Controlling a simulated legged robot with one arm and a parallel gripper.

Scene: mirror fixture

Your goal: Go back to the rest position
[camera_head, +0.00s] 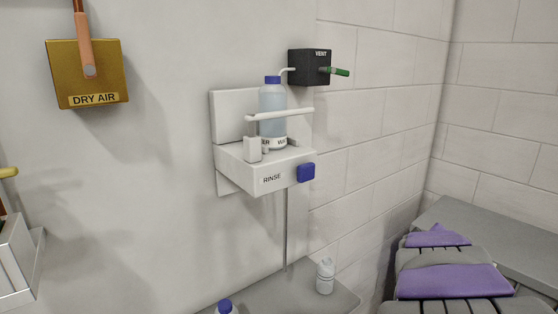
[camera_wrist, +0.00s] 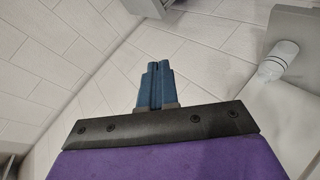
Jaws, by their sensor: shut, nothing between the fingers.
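My gripper (camera_wrist: 158,70) shows in the wrist view as two blue fingers pressed together, with nothing between them. They point away over white tiles and touch nothing that I can see. The fingertips do not show in the head view, where purple-covered parts that look like my own arm fill the lower right.
A rinse unit (camera_head: 265,170) holds a blue-capped bottle (camera_head: 271,98). A black vent box (camera_head: 312,68) and dry-air box (camera_head: 87,75) hang on walls. A white bottle (camera_head: 325,276) stands on a grey ledge (camera_head: 290,293); a similar white bottle (camera_wrist: 278,60) shows in the wrist view.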

